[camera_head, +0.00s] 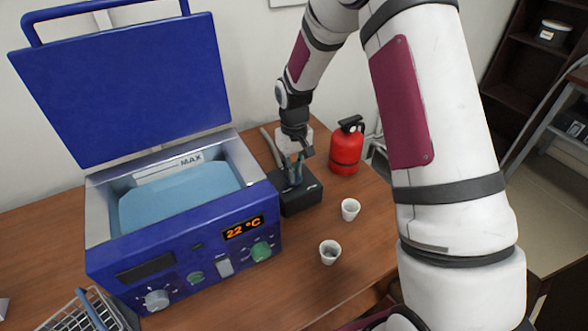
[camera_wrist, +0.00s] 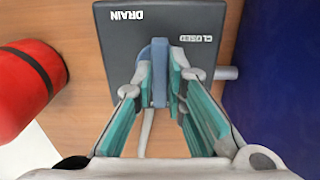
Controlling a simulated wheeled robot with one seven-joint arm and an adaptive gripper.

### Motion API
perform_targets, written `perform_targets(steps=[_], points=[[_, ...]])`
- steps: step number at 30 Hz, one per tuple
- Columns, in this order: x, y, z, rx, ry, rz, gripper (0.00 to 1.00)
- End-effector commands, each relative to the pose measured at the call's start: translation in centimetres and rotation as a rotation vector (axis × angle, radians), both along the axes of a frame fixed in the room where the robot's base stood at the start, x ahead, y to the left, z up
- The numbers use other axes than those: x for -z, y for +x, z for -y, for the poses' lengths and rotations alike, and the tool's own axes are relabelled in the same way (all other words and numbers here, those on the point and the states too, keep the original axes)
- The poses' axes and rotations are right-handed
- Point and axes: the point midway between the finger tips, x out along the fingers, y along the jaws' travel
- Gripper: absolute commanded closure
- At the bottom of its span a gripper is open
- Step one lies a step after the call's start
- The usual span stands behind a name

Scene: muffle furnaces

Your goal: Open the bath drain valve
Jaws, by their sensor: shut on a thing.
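The drain valve is a black box (camera_head: 300,196) on the table, just right of the blue water bath (camera_head: 190,255). In the wrist view the box (camera_wrist: 115,50) carries the word DRAIN and a CLOSED label, which appear upside down. A blue-grey valve handle (camera_wrist: 159,70) stands up from its top. My gripper (camera_head: 294,172) is over the box, its teal-padded fingers (camera_wrist: 162,78) on either side of the handle and shut on it. The bath's lid (camera_head: 125,85) is up and blue water (camera_head: 180,195) fills its basin. Its display reads 22 °C.
A red extinguisher-like canister (camera_head: 346,147) stands close behind and right of the box. Two white cups (camera_head: 350,209) (camera_head: 329,252) stand in front of it. A short grey pipe (camera_wrist: 226,73) lies between box and bath. A wire basket (camera_head: 85,312) is at the lower left.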

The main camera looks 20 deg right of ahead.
Motion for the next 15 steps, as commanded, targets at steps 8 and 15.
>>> perform_targets(steps=[8, 15], points=[[-0.01, 0.11, -0.06, 0.004, 0.002, 0.003, 1.0], [0.0, 0.07, -0.03, 0.003, 0.001, 0.002, 0.68]])
